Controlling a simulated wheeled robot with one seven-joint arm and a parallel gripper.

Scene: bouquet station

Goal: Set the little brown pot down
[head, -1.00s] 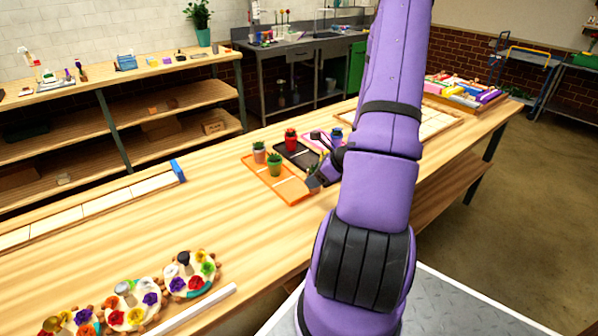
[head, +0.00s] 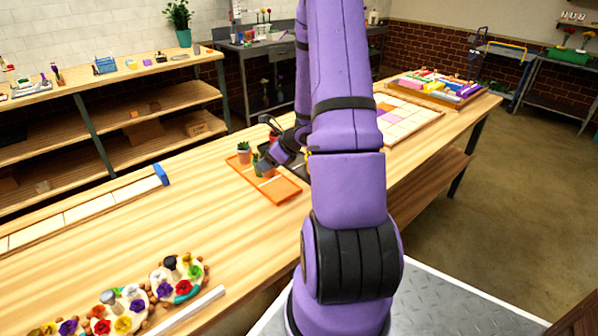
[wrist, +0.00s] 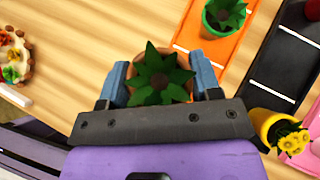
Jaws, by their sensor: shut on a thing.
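The little brown pot (wrist: 160,78) holds a spiky green plant and sits between the blue fingers of my gripper (wrist: 160,82) in the wrist view. My gripper is shut on it. It appears beside and partly over the near-left edge of the orange tray (wrist: 190,28); its height above the surface is unclear. A green pot (wrist: 222,16) stands on that tray. In the head view my gripper (head: 264,168) is over the orange tray (head: 277,190), and I cannot clearly tell the held pot from the plants behind it. A pinkish-brown potted plant (head: 243,152) stands at the tray's far end.
A black tray (wrist: 285,60) lies right of the orange one, with a pink tray (wrist: 309,110) beyond. A yellow flower pot (wrist: 275,128) is close to my gripper's right side. Flower rings (head: 125,310) lie at the near left. Bare wood (head: 190,210) lies left of the trays.

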